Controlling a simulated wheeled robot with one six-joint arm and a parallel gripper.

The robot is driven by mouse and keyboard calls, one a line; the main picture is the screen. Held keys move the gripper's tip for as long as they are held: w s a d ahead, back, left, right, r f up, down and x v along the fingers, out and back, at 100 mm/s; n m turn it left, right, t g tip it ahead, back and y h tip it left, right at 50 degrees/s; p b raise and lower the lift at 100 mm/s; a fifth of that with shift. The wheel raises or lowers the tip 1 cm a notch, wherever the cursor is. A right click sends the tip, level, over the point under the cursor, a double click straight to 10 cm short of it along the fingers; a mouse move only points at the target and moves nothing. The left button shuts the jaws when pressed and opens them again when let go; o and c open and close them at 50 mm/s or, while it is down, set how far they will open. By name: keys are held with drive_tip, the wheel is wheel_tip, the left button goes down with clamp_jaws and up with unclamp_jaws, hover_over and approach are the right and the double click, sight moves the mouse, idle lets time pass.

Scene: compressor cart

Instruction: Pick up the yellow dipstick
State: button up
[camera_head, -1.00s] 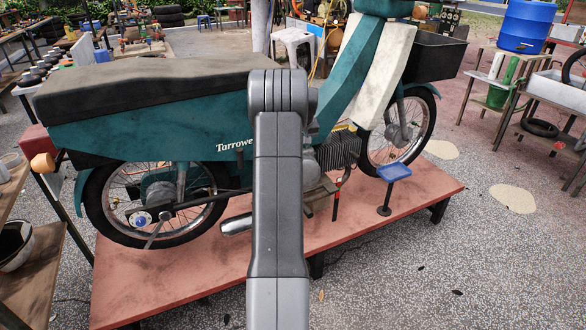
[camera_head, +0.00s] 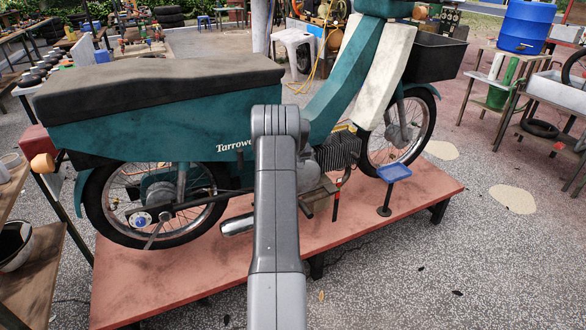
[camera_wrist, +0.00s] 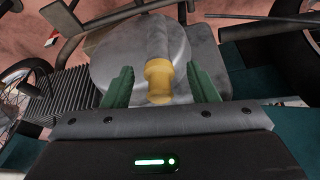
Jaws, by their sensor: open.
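My gripper (camera_wrist: 160,68) is open, with one green finger on each side of the yellow head. Gaps show between the head and both fingers, so it is not gripped. In the head view my arm hides the gripper, and I cannot make out the dipstick there for sure.
The teal motorbike (camera_head: 150,125) stands on a low red platform (camera_head: 140,285). Black cooling fins (camera_wrist: 65,98) and a dark bar (camera_wrist: 262,28) lie close around my gripper. A small blue tray on a stand (camera_head: 394,171) is at the platform's right.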

drive_tip(key=shift+w+f, duration=0.2)
drive_tip(key=shift+f, duration=0.2)
drive_tip(key=c, duration=1)
wheel_tip(320, 180, up, 10)
drive_tip(key=shift+r, duration=0.1)
wheel_tip(320, 180, up, 10)
drive_tip(key=p, duration=0.7)
drive_tip(key=shift+p, duration=0.4)
idle(0.3)
